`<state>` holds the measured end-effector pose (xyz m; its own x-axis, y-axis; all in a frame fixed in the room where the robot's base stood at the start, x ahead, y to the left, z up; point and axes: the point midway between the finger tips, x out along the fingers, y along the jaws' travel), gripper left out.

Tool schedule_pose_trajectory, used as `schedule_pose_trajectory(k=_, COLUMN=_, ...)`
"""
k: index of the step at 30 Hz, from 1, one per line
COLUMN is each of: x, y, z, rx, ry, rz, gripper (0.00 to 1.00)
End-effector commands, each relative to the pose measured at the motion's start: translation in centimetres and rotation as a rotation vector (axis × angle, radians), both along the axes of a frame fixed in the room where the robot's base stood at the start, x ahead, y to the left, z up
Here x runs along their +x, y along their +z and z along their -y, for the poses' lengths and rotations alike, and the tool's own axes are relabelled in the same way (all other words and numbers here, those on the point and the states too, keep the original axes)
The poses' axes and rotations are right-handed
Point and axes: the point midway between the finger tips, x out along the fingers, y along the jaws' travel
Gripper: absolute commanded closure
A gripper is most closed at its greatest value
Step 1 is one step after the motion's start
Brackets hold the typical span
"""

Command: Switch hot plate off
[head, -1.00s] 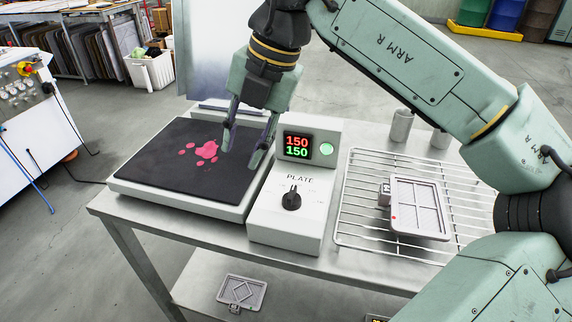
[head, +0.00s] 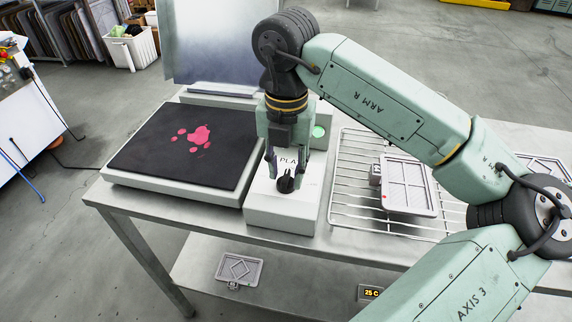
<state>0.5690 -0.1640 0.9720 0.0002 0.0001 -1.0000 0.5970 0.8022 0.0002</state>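The hot plate is a white unit with a black top (head: 165,150), and its control box (head: 265,215) is joined at the right. The box bears a black rotary knob (head: 286,181) under the partly covered label "PLATE". A round green lamp (head: 318,131) is lit on the box. The box's number display is hidden behind my gripper. My gripper (head: 286,170) points down over the knob, its two fingers apart, one toward each side of it. I cannot tell whether the fingers touch the knob.
A wire rack (head: 345,190) with a grey framed plate (head: 408,184) stands to the right of the box. Pink blotches (head: 200,136) mark the black top. An upright metal panel (head: 222,45) stands behind. Another framed plate (head: 239,270) lies on the lower shelf.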

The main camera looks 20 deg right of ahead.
Motion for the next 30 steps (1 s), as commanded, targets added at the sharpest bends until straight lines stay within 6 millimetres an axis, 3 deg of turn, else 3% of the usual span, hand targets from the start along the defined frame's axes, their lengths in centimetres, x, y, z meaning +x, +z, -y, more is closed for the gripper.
schedule_pose_trajectory(k=11, x=0.00, y=-0.62, z=-0.01, rx=0.000, ry=0.000, rz=0.000, gripper=0.70)
schedule_pose_trajectory(k=24, x=-0.01, y=-0.59, z=-0.02, rx=0.000, ry=0.001, rz=0.000, gripper=0.99)
schedule_pose_trajectory(k=30, x=-0.01, y=-0.58, z=-0.02, rx=0.000, ry=0.001, rz=0.000, gripper=1.00)
